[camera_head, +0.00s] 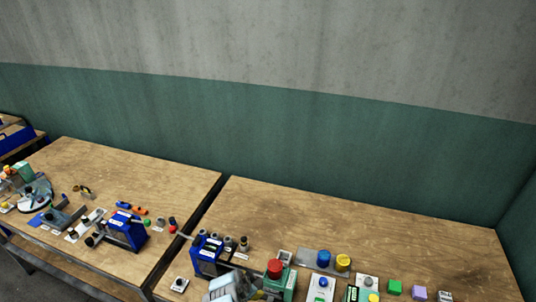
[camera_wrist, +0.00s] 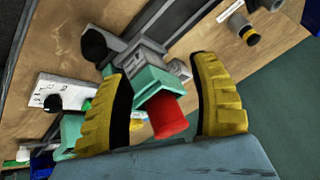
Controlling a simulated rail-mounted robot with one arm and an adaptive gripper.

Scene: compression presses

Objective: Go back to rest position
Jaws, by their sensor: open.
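My gripper (camera_wrist: 160,72) shows in the wrist view as two thick yellow ridged fingers, spread apart. A teal-green press (camera_wrist: 157,84) with a red cylindrical knob (camera_wrist: 170,117) shows in the space between them. Neither finger clearly touches it, and I cannot judge the depth gap. In the head view, a green press (camera_head: 290,284) with a red knob (camera_head: 275,267) stands near the bottom edge. A pale grey shape beside it is probably part of my arm; my fingers cannot be made out there.
Two wooden tables stand along the wall, the right one (camera_head: 450,252) with a bare back. A blue press (camera_head: 207,255) stands at its left end. Blue (camera_head: 324,257) and yellow (camera_head: 343,262) knobs stand right of the green press. Another blue press (camera_head: 126,231) stands on the left table.

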